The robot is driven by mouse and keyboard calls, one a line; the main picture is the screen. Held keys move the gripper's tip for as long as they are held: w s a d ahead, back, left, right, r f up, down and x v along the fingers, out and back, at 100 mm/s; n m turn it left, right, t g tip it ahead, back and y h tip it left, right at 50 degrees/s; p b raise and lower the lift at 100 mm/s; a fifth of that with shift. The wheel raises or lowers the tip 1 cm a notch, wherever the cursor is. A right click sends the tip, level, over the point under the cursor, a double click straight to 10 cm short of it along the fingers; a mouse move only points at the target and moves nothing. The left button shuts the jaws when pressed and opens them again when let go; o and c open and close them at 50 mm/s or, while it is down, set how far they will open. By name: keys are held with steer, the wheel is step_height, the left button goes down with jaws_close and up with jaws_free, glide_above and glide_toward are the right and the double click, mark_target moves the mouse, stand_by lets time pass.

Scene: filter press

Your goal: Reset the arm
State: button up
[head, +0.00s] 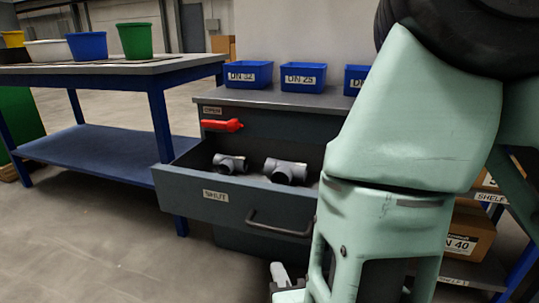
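My mint-green arm fills the right side of the head view and reaches down past the bottom edge. A small pale part of it shows at the bottom middle. My gripper's fingers are not visible, so whether they hold anything does not show. The arm hangs in front of the right part of an open drawer (235,200) and hides that end.
Two grey pipe fittings (285,171) lie in the drawer, which has a bar handle (278,226). A red lever (221,125) sits above. Blue bins (303,77) stand on top. A blue workbench (100,143) is left; shelf boxes (467,232) are right.

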steer(key=s+a+r+n+g+y+p, duration=0.25)
steer(key=r+n+g+y+p, duration=0.2)
steer(key=n+g, duration=0.75)
steer(key=s+d+r+n+g+h+p, duration=0.1)
steer(key=s+d+r+n+h, duration=0.25)
steer(key=d+n, duration=0.35)
steer(key=s+d+r+n+g+h+p, duration=0.1)
steer(key=s+d+r+n+h, duration=0.3)
steer(key=d, duration=0.4)
step_height(320, 180, up, 37)
steer(key=n+y+p, duration=0.1)
steer(key=p, duration=3.7)
steer(key=shift+w+r, duration=0.2)
steer(key=shift+w, duration=0.25)
